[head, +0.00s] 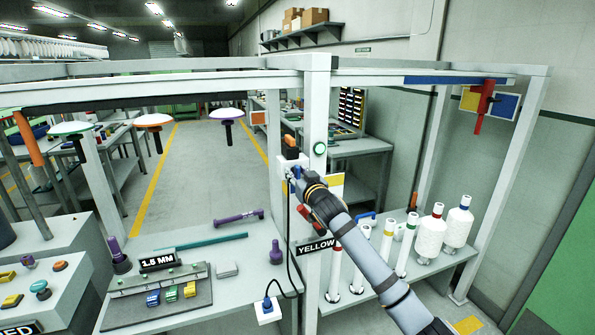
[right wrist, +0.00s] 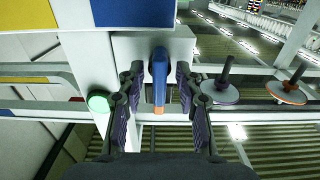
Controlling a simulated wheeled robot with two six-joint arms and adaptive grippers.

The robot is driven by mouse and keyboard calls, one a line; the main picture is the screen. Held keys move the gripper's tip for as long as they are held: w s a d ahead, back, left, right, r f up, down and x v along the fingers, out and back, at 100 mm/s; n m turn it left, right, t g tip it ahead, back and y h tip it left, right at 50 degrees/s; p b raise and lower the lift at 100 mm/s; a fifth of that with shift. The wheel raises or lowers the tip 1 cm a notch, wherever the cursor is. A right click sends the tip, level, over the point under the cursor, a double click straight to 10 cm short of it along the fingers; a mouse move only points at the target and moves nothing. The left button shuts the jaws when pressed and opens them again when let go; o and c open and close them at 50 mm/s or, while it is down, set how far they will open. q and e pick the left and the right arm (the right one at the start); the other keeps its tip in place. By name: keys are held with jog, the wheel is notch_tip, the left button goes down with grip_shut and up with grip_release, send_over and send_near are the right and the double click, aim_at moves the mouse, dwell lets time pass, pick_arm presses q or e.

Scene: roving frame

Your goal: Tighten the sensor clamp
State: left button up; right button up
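A white block (head: 284,164) is fixed on the front of the middle post, with an orange and black piece (head: 291,147) above it; I take this to be the sensor clamp. In the right wrist view the white block (right wrist: 183,52) carries a blue lever (right wrist: 159,72) with an orange end (right wrist: 159,104). My right gripper (head: 297,178) is at the block. In the right wrist view its two dark fingers (right wrist: 158,82) stand either side of the lever with visible gaps, open. The gripper hides part of the block in the head view. My left gripper is out of view.
A round green button (head: 320,149) is on the post beside the block. A black cable (head: 289,240) hangs to a white socket (head: 265,311). A "YELLOW" sign (head: 315,246) and white bobbins (head: 432,233) stand near my right arm. The bench holds a purple tool (head: 238,217).

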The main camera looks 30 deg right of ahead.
grip_shut()
